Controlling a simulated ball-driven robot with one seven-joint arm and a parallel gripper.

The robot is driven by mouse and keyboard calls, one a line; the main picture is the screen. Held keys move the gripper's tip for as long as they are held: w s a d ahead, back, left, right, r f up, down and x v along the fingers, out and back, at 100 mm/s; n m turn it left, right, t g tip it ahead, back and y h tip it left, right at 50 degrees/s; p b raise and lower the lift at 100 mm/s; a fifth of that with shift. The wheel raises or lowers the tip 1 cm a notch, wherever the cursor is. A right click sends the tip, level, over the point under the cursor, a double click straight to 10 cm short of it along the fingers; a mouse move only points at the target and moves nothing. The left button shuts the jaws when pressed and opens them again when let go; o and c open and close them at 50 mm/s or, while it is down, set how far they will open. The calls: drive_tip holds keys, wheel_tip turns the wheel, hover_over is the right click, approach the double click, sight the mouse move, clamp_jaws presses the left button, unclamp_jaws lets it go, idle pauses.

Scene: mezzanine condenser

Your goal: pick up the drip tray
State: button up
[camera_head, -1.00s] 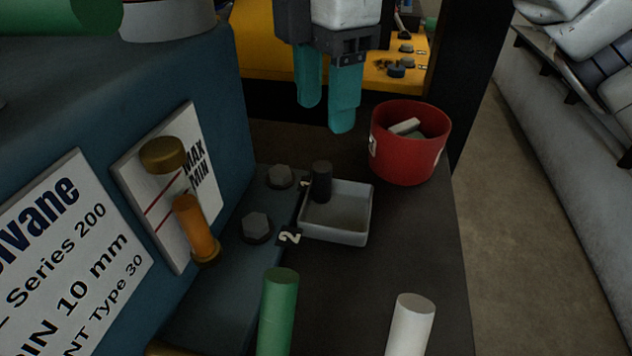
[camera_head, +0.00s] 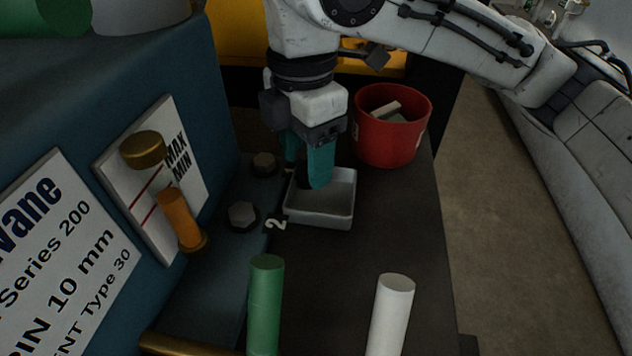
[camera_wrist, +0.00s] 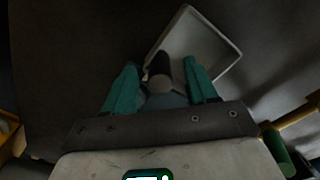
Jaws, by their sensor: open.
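The drip tray (camera_head: 322,220) is a shallow, pale grey square tray on the dark bench, beside the blue machine's base. It also shows tilted across the upper middle of the wrist view (camera_wrist: 213,45). A dark upright cylinder (camera_wrist: 160,68) stands at the tray's near corner in the wrist view; in the head view my fingers mostly hide it. My gripper (camera_head: 304,172) points down over the tray's back left part. Its teal fingers are apart, one on each side of the dark cylinder in the wrist view (camera_wrist: 160,82). I cannot tell whether they touch it.
A red bucket (camera_head: 388,150) with pale pieces in it stands just behind right of the tray. A green cylinder (camera_head: 265,310) and a white cylinder (camera_head: 390,318) stand in front. Hex bolts (camera_head: 243,215) and an orange sight glass (camera_head: 179,218) are left. Bench right of the tray is clear.

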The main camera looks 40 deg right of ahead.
clamp_jaws()
idle(0.4)
drive_tip(key=shift+r, duration=0.1)
